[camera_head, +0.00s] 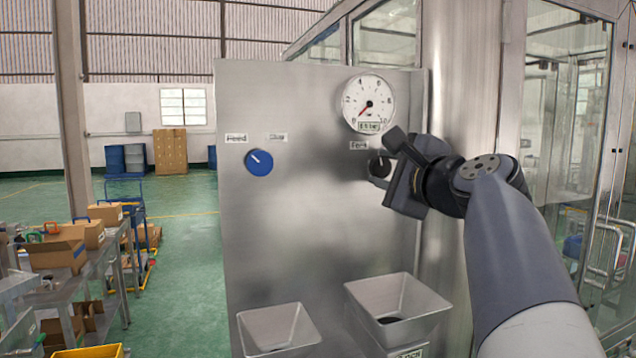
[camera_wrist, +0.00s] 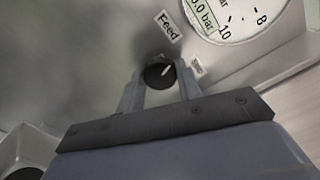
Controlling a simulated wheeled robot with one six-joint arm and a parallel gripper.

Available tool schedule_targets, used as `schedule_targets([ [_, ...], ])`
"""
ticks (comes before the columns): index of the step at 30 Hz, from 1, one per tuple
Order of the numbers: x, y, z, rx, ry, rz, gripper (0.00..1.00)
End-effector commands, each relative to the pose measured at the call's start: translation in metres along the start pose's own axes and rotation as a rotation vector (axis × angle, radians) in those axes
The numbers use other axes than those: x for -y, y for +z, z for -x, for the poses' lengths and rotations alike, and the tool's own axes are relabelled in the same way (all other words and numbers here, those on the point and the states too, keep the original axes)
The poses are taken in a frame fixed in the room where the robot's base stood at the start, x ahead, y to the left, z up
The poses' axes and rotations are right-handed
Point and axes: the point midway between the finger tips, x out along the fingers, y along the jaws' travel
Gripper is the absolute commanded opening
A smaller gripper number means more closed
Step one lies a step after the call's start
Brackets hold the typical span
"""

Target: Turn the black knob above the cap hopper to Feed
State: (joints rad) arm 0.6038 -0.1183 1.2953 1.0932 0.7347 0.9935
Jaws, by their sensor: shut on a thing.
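The black knob (camera_head: 379,167) is on the steel panel (camera_head: 300,220), below a round gauge. In the wrist view, the knob (camera_wrist: 157,75) sits between my two fingers, and my gripper (camera_wrist: 160,82) is shut on it. Its white mark points up and right there, between the "Feed" label (camera_wrist: 167,26) and a smaller, blurred label (camera_wrist: 198,66). In the head view the mark looks near upright, and the "Feed" label (camera_head: 360,145) is up-left of the knob. My gripper (camera_head: 385,163) comes from the right and hides the second label. A metal hopper (camera_head: 436,303) is below; its label is partly cut off.
A blue knob (camera_head: 259,162) is left on the same panel, its mark toward its own "Feed" label. The gauge (camera_head: 368,104) is close above my gripper. A second hopper (camera_head: 242,327) is at lower left. A steel column (camera_head: 462,60) stands behind my wrist.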

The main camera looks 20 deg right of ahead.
Motion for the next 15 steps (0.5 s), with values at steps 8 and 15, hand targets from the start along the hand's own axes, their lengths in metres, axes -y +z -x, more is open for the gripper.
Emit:
schedule_targets([
  [8,-0.0038,-0.0015,-0.0003,0.001,0.001,0.243,0.11],
  [15,-0.0028,-0.0012,-0.0003,0.0,0.001,0.397,0.11],
])
